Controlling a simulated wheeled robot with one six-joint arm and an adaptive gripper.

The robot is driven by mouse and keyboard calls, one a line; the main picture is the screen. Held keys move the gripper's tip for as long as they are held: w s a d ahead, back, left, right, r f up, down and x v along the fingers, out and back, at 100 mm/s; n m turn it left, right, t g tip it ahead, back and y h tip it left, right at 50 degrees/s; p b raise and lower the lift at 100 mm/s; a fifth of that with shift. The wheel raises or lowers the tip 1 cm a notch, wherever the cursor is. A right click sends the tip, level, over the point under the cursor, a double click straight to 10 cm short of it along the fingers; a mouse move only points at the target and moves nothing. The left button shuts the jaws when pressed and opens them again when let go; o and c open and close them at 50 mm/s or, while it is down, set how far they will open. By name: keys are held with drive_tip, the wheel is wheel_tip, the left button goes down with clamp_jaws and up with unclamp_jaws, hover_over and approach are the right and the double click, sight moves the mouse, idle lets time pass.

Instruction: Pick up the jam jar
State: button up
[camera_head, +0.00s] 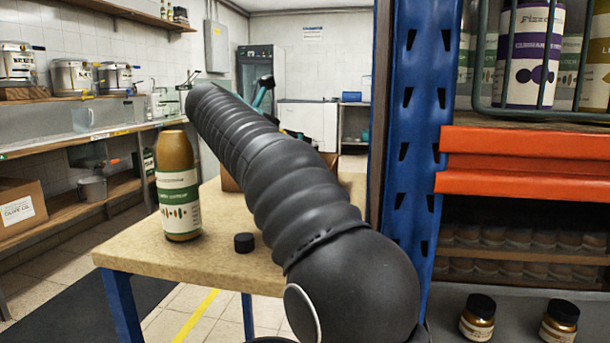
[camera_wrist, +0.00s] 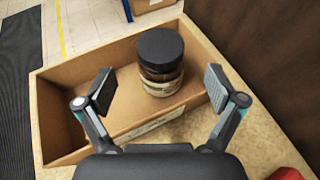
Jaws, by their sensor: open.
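In the wrist view a jar (camera_wrist: 160,62) with a black lid and a pale label stands upright in an open cardboard box (camera_wrist: 62,146). I cannot read its label. My gripper (camera_wrist: 161,88) is open, with its two fingers apart on the left and right of the jar and nearer to the camera. The fingers do not appear to touch the jar. In the head view my arm hides most of the box, and neither my gripper's fingertips nor this jar can be made out clearly.
A tall brown bottle (camera_head: 177,190) and a small black cap (camera_head: 244,243) are on the wooden table (camera_head: 150,255). A blue rack post (camera_head: 410,130) stands right of my arm. Two small black-lidded jars (camera_head: 478,318) (camera_head: 559,321) sit at lower right.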

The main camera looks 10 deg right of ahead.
drive_tip(key=b+x, duration=0.1)
drive_tip(key=x, duration=0.6)
drive_tip(key=shift+w+d+b, duration=0.1)
drive_tip(key=shift+d+b, duration=0.05)
drive_tip(key=shift+b, duration=0.15)
clamp_jaws()
